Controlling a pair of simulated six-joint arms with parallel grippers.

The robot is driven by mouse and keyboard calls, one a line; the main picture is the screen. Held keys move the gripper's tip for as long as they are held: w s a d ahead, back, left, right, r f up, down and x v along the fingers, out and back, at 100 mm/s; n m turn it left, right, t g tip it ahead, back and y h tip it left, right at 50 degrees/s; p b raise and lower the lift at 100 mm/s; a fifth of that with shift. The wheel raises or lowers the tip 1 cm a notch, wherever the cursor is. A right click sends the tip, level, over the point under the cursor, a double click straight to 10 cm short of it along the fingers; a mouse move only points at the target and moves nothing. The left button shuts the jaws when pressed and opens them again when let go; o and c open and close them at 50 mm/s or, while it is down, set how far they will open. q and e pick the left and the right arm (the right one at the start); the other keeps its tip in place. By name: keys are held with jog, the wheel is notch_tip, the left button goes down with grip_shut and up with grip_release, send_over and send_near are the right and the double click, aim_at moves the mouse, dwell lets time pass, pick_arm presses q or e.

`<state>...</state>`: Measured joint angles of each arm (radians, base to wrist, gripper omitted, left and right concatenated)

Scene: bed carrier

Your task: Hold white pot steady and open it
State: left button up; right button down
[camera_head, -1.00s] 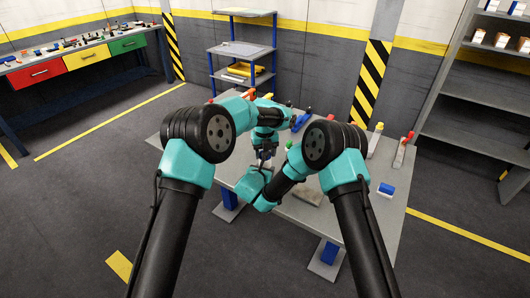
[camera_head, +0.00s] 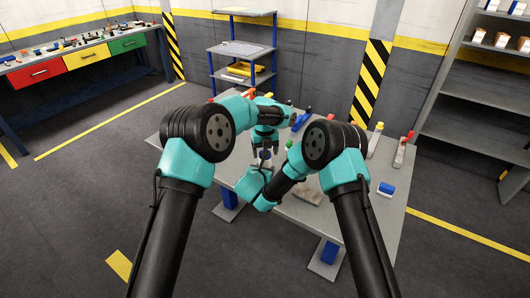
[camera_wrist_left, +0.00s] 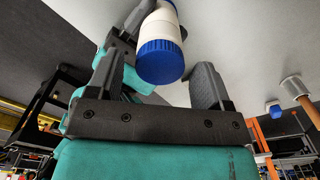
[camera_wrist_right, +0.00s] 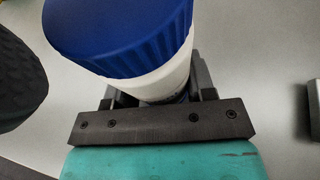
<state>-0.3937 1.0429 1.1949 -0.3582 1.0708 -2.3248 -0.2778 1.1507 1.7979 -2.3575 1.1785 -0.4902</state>
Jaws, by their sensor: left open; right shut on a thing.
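The white pot with a ribbed blue lid (camera_wrist_right: 120,35) fills the upper part of the right wrist view. My right gripper (camera_wrist_right: 155,92) is shut on its white body, low down. In the left wrist view the blue lid (camera_wrist_left: 160,62) faces my left gripper (camera_wrist_left: 155,78), which is open with a finger on either side of the lid. The left fingers look apart from the lid. In the head view my right gripper (camera_head: 264,166) is under the left one (camera_head: 265,147), and the pot is small and mostly hidden between them.
The grey table (camera_head: 375,225) is clear at its front right. A blue and white piece (camera_head: 386,189) lies near its right edge. Red and yellow clamp-like tools (camera_head: 402,150) stand at the back right. A shelf rack (camera_head: 242,50) stands behind.

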pick_arm(q)
jog(key=shift+r, duration=2)
pick_arm(e)
jog(key=shift+c, duration=1.9)
grip_release()
jog(key=shift+s, duration=0.1)
jog(key=v, duration=1.7)
jog(key=shift+r, duration=0.15)
jog(key=shift+o, duration=0.2)
jog(key=shift+a, duration=0.1)
